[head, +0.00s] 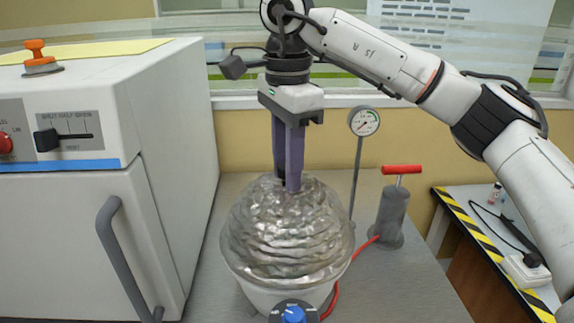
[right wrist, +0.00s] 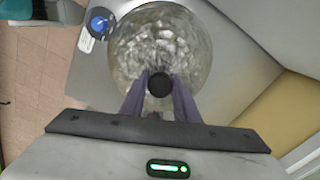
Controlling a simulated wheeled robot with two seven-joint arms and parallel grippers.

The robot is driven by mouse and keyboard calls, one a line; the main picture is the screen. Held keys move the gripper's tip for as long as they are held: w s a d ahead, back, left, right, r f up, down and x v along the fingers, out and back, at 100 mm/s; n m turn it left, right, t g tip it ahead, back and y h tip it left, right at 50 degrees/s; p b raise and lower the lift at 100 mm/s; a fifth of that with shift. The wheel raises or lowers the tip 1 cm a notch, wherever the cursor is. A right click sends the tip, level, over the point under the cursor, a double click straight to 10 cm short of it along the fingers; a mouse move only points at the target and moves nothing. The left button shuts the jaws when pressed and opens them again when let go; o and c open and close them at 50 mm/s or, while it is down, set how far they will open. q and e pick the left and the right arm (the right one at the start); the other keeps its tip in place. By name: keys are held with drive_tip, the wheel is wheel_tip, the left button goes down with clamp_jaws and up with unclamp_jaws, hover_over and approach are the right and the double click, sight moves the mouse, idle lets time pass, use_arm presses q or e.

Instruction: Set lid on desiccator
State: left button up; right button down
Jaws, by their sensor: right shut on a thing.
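The desiccator (head: 270,296) is a pale rounded vessel standing on the grey bench top, with a blue knob (head: 294,314) at its front. The domed, rippled, glassy lid (head: 285,240) sits at the top of the vessel; I cannot tell whether its rim rests fully on it. My right gripper (head: 291,187) points straight down over the dome, its purple fingers shut on the lid's knob. The right wrist view shows the dark round knob (right wrist: 159,85) between the fingertips, with the lid (right wrist: 150,45) around it. My left gripper is not in view.
A white cabinet (head: 70,230) with a grey handle stands close on the left. Behind and right are a pressure gauge (head: 364,122) on a post and a hand pump (head: 392,215) with a red handle and red hose. A side table (head: 480,225) with striped edging is at right.

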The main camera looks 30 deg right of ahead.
drive_tip(key=shift+f, duration=0.3)
drive_tip(key=c, duration=1.3)
unclamp_jaws()
